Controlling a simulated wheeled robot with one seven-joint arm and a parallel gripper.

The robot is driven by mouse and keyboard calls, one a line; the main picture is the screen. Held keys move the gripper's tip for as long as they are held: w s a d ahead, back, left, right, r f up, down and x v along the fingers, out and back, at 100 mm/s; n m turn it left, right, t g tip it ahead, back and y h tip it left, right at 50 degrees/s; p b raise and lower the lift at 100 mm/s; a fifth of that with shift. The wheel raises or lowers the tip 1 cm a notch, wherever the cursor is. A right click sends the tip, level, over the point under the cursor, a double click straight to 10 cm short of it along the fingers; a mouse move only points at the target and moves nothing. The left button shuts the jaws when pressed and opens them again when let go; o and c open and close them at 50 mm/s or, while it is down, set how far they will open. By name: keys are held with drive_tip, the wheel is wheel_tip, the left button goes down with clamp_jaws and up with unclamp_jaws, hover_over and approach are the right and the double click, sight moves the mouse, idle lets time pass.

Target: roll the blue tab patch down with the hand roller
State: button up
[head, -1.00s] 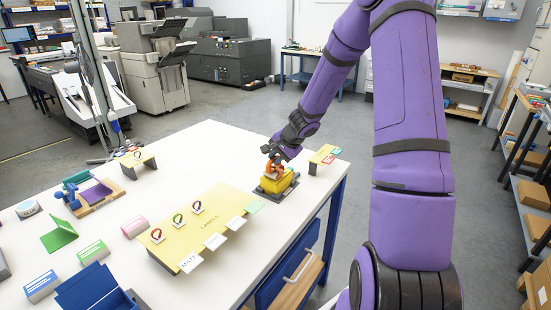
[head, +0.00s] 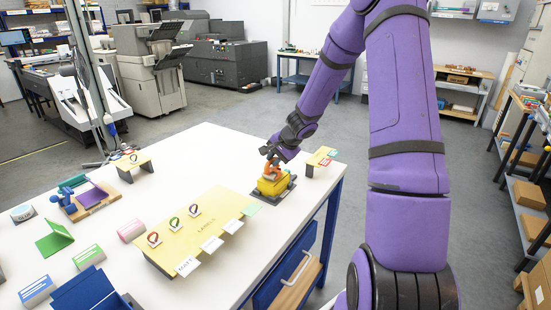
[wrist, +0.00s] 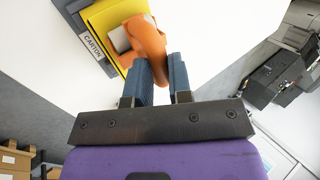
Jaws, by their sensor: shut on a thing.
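My gripper (wrist: 154,78) is shut on the orange handle of the hand roller (wrist: 149,45), in the wrist view. A grey roller drum shows beside the handle. The roller is over or on a yellow block (wrist: 98,16) on a dark grey base (wrist: 76,22) with a "CARTON" label; I cannot tell whether it still touches the block. In the head view the gripper (head: 271,161) is above this yellow block (head: 273,186) at the table's right corner. I cannot make out a blue tab patch in either view.
The yellow LABELS board (head: 200,232), with coloured loops and tabs, lies left of the block. A small yellow stand (head: 318,159) is close on its right. A purple sheet with a blue tool (head: 75,192) and a blue bin (head: 90,292) are further left. The table's far middle is clear.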

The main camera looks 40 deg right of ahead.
sight(271, 177)
drive_tip(key=shift+s+a, duration=0.2)
drive_tip(key=shift+a, duration=0.4)
drive_tip(key=shift+s+a, duration=0.15)
drive_tip(key=shift+a, duration=0.25)
drive_tip(key=shift+s+a, duration=0.15)
drive_tip(key=shift+a, duration=0.15)
wheel_tip(271, 177, up, 7)
idle(1.0)
idle(0.5)
